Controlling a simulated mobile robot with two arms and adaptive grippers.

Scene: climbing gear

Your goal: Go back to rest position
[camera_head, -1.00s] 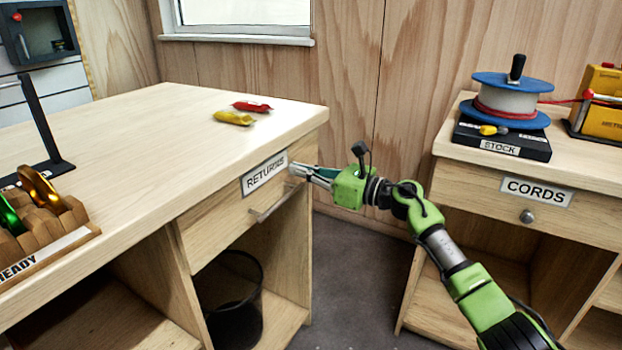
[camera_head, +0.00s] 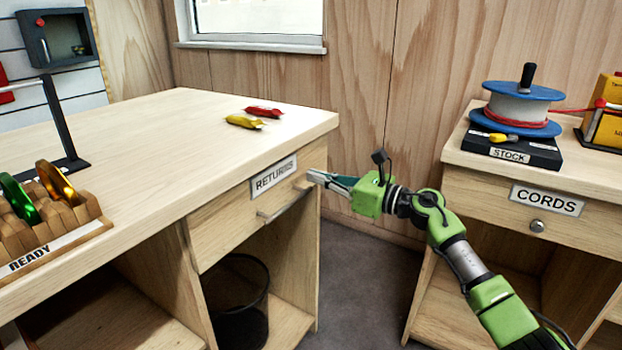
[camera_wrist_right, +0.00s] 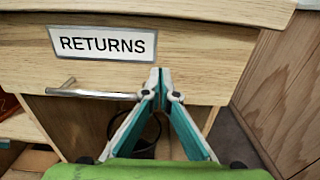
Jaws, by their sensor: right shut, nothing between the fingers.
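My right gripper (camera_head: 322,181) is shut and empty, its fingertips together in front of the RETURNS drawer (camera_head: 225,222), right of the drawer's bar handle (camera_head: 285,206). In the right wrist view the shut fingertips (camera_wrist_right: 156,78) show before the drawer front, to the right of the handle (camera_wrist_right: 90,94) and below the RETURNS label (camera_wrist_right: 102,43). I cannot tell whether they touch the wood. The drawer looks shut. My right arm stretches in from the lower right. My left gripper is not in view.
Red (camera_head: 264,111) and yellow (camera_head: 245,122) packets lie on the left bench (camera_head: 170,130). A READY rack (camera_head: 50,245) with colored rings stands at its front left. A black bin (camera_head: 238,310) sits underneath. The CORDS cabinet (camera_head: 500,185) carries a spool (camera_head: 520,105). Floor (camera_head: 370,270) shows between.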

